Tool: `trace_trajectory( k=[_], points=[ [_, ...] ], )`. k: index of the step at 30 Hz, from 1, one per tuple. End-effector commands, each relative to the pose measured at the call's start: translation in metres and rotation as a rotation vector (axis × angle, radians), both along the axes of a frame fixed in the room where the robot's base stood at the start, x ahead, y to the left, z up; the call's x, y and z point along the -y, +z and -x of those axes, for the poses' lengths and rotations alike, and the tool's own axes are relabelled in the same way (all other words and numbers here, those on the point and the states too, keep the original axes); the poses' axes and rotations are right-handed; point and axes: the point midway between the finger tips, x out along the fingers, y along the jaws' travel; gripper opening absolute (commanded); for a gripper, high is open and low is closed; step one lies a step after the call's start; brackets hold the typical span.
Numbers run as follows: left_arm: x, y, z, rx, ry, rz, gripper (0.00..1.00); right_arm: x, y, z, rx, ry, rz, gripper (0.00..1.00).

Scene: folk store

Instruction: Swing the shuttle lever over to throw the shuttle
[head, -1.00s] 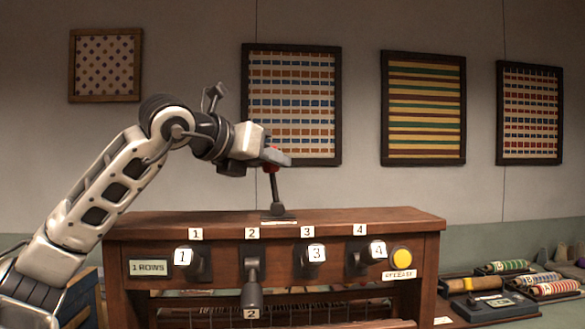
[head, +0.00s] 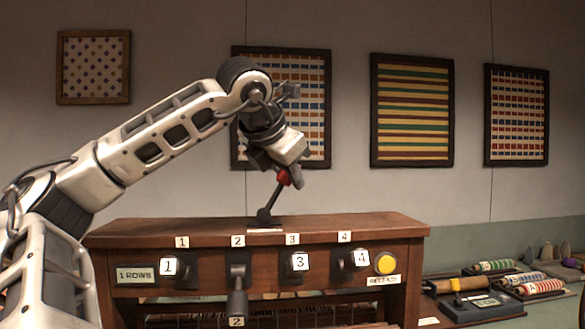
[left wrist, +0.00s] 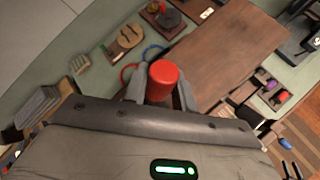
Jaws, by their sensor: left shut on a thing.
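The shuttle lever (head: 269,204) stands on top of the wooden loom (head: 200,230). It has a dark shaft and a red knob (head: 283,177), and it leans to the right. My left gripper (head: 290,174) is shut on the red knob. In the left wrist view the red knob (left wrist: 162,80) sits between the two fingers of my left gripper (left wrist: 160,92). The loom's front has numbered levers 1 to 4, a "1 ROWS" display (head: 136,275) and a yellow release button (head: 386,263). Lever 2 (head: 237,285) hangs down, unlike the others. My right gripper is not in view.
Framed woven patterns (head: 412,110) hang on the back wall. The space above the loom's right half is clear.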

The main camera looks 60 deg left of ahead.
Motion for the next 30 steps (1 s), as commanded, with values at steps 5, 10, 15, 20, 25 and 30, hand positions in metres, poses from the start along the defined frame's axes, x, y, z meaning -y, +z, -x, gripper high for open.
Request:
trace_trajectory(
  k=[5,10,15,20,25,30],
  points=[
    [-0.0011,0.0002,0.0009,-0.012,0.005,-0.007,0.0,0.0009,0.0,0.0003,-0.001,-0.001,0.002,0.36],
    [-0.0011,-0.0002,0.0009,-0.015,0.005,-0.009,0.0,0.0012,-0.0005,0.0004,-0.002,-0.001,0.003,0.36],
    [-0.001,-0.0004,0.0009,-0.015,0.004,-0.01,0.29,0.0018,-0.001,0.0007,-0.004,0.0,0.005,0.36],
    [-0.0008,-0.0006,0.0008,-0.015,0.003,-0.009,0.49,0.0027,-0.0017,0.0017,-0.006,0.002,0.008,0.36],
    [-0.0006,-0.0005,0.0008,-0.014,0.003,-0.008,0.49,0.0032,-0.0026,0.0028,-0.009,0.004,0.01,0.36],
    [0.0035,0.0071,0.0074,-0.011,0.005,-0.01,0.49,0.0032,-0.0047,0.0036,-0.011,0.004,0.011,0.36]
  ],
)
